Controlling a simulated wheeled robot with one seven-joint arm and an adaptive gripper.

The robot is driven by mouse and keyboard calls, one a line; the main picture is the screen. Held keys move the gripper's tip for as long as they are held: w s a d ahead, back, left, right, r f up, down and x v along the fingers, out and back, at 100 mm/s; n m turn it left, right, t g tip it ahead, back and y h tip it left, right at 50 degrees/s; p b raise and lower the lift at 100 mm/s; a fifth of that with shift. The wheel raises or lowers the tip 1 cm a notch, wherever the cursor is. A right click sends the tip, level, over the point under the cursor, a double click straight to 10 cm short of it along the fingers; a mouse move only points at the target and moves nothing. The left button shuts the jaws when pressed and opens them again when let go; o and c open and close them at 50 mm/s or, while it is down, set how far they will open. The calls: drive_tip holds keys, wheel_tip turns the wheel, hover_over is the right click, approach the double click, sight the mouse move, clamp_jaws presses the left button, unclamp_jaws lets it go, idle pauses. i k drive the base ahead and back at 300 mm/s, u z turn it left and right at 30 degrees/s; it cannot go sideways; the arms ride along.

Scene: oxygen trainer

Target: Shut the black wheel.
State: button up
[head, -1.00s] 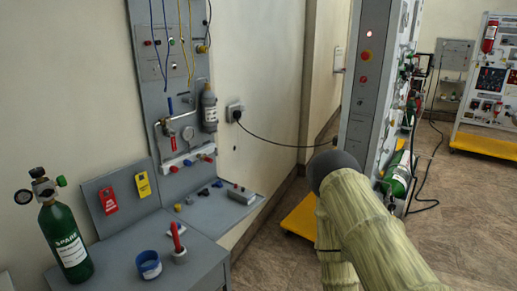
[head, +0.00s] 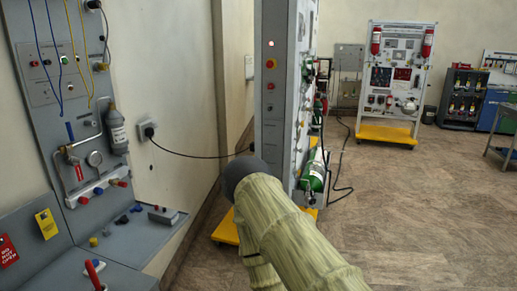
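I cannot make out a black wheel clearly in the head view. My sleeved arm (head: 290,235) rises from the bottom of the picture and ends in a dark grey rounded joint in front of the trainer's lower part. My gripper is not in view.
The trainer stands on a yellow base (head: 226,231), with a black cable (head: 190,155) running to a wall socket. A grey bench panel (head: 85,150) fills the left. Another panel on a yellow base (head: 384,134) stands far back. Open tiled floor (head: 420,210) lies right.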

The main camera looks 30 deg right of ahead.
sight(312, 201)
drive_tip(key=z, duration=0.35)
drive_tip(key=k, duration=0.4)
drive_tip(key=z, duration=1.2)
drive_tip(key=i, duration=1.4)
drive_tip(key=u, duration=0.55)
